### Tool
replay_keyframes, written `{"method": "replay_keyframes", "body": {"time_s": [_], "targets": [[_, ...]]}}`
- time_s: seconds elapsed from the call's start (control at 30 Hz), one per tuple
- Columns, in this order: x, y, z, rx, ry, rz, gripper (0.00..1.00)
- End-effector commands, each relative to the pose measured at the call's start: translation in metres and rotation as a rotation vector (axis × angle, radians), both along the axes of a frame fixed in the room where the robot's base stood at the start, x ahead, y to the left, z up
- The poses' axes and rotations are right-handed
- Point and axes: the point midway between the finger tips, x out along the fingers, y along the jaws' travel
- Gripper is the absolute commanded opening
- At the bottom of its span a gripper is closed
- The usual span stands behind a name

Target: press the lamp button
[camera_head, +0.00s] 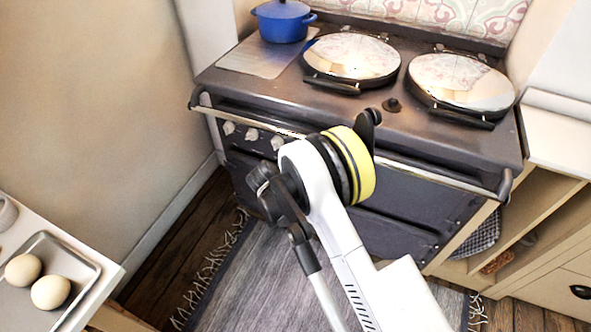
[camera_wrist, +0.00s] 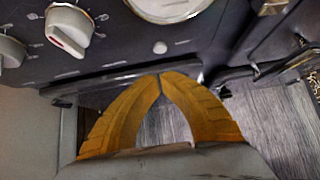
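A small pale round button (camera_wrist: 160,47) sits on the dark front panel of the stove in the wrist view. I cannot tell for sure that it is the lamp button; no label is readable. My gripper (camera_wrist: 160,76) shows as two yellow-orange fingers with their tips together, shut and empty. In the picture the tips lie just below the button, with a visible gap between them. In the head view my arm stands in front of the stove (camera_head: 440,120) and hides part of its front panel; the fingers and this button cannot be made out there.
White knobs (camera_wrist: 70,30) sit left of the button. A rail runs along the stove front. On top are two round lids (camera_head: 352,57) and a blue pot (camera_head: 283,20). A tray (camera_head: 75,265) with round pale items is at lower left. Shelves stand right.

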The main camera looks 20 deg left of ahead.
Motion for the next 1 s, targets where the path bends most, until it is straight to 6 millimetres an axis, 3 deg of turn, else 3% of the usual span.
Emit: {"method": "replay_keyframes", "body": {"time_s": [0.03,0.1,0.4,0.87,1.0], "targets": [[-0.01,0.001,0.017,-0.001,0.0,0.002,0.0],[-0.021,0.002,0.029,-0.001,0.0,0.002,0.0],[-0.056,0.005,0.061,-0.001,0.001,0.001,0.0],[-0.062,0.005,0.064,0.001,0.001,-0.001,0.0],[-0.055,-0.006,0.083,0.048,0.008,-0.055,0.0]]}}
